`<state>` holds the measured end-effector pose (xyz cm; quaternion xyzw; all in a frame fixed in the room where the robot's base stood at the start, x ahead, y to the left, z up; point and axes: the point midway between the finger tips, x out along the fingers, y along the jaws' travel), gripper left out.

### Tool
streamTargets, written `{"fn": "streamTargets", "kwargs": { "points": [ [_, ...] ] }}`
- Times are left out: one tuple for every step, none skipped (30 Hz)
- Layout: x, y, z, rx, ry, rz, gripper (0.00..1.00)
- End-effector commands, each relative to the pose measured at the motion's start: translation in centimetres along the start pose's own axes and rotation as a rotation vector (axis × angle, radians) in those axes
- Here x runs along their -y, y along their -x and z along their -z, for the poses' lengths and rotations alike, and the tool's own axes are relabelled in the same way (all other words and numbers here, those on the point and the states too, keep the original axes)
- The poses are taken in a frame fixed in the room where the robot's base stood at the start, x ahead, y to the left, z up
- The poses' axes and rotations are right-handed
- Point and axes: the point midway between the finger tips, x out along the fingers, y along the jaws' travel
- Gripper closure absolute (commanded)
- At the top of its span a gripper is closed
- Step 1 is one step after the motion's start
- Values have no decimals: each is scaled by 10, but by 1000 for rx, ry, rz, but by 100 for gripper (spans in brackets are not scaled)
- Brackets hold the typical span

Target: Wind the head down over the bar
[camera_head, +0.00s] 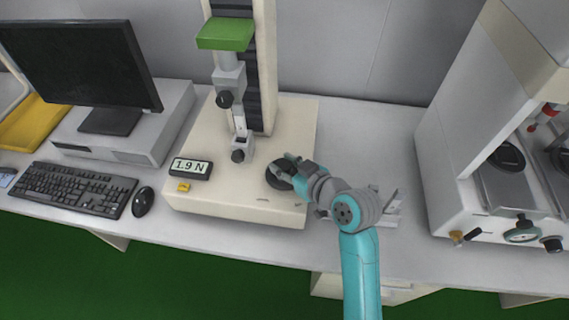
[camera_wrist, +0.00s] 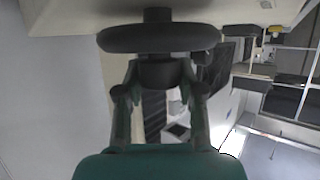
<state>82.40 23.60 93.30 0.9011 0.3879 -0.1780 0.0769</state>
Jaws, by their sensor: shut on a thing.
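The test stand has a green-topped head (camera_head: 226,35) on its dark column. A grey upper clamp (camera_head: 228,78) with a black knob hangs below the head. A pale narrow bar (camera_head: 239,122) stands between it and a lower clamp (camera_head: 241,150) with another black knob. A round black handwheel (camera_head: 277,178) is at the right of the stand's base. My gripper (camera_head: 293,168) is at the handwheel, shut on it. The wrist view shows the handwheel's dark disc (camera_wrist: 158,38) and my gripper's fingers (camera_wrist: 160,92) around its dark hub. Exact finger contact is partly hidden.
A display (camera_head: 190,168) reading 1.9 N sits on the cream base (camera_head: 235,205), with a small yellow item (camera_head: 184,187) beside it. A monitor (camera_head: 80,65), keyboard (camera_head: 72,188) and mouse (camera_head: 143,202) are left. A large white machine (camera_head: 450,150) stands right.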

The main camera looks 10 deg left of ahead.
Motion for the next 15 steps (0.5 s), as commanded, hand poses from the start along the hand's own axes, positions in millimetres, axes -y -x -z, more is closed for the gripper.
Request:
{"fn": "streamTargets", "kwargs": {
  "points": [
    [-4, 0, 0, 1, 13, 33, 97],
    [-4, 0, 0, 2, 24, 60, 97],
    [-4, 0, 0, 1, 38, 96, 97],
    [-4, 0, 0, 1, 49, 122, 97],
    [-3, 0, 0, 1, 60, 149, 97],
    [-4, 0, 0, 1, 75, 185, 97],
    [-3, 0, 0, 1, 86, 212, 97],
    [-3, 0, 0, 0, 98, 238, 97],
    [-3, 0, 0, 1, 112, 273, 97],
    [-3, 0, 0, 2, 123, 300, 97],
    [-3, -1, 0, 1, 135, 326, 97],
    [-3, -1, 0, 2, 149, 362, 97],
    [-3, -1, 0, 2, 160, 388, 97],
    [-3, -1, 0, 2, 171, 415, 97],
    [-3, -1, 0, 2, 186, 451, 97]
  ]
}}
